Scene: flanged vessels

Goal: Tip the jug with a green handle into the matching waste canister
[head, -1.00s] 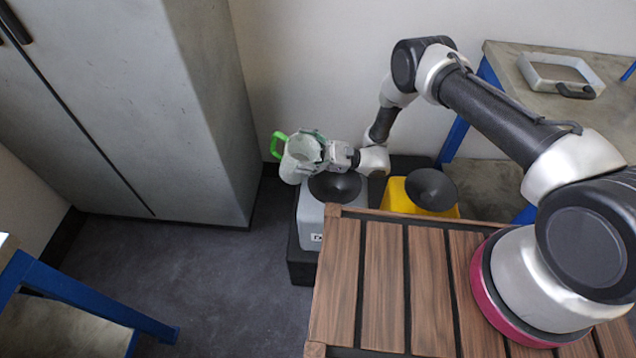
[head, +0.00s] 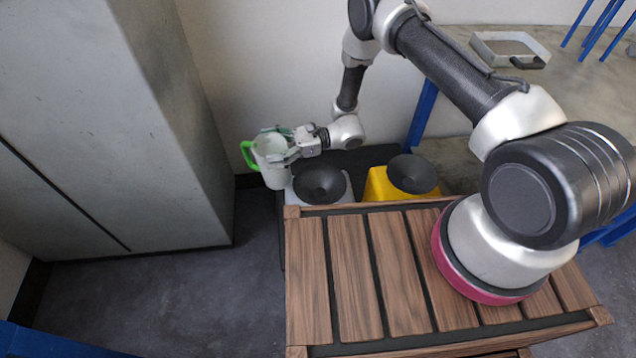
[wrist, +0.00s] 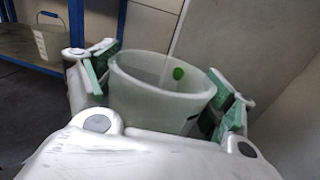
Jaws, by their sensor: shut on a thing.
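The jug with a green handle (head: 270,160) is a pale, translucent vessel, held nearly upright beside and partly over the left edge of the grey canister. My gripper (head: 278,146) is shut on it; in the wrist view my gripper (wrist: 165,85) has a green-padded finger on each side of the jug (wrist: 160,95). The jug's mouth is open toward the camera, with a green spot on its far wall; whether it holds anything is unclear. The grey canister (head: 336,200) has a black funnel (head: 320,184). A yellow canister (head: 376,186) with a black funnel (head: 413,173) stands to its right.
A grey cabinet (head: 110,120) stands at the left. A bench (head: 560,100) at the right holds a grey tray (head: 508,48). In the wrist view, a pail (wrist: 52,45) stands on a blue-framed shelf at upper left. Dark floor lies open in front of the cabinet.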

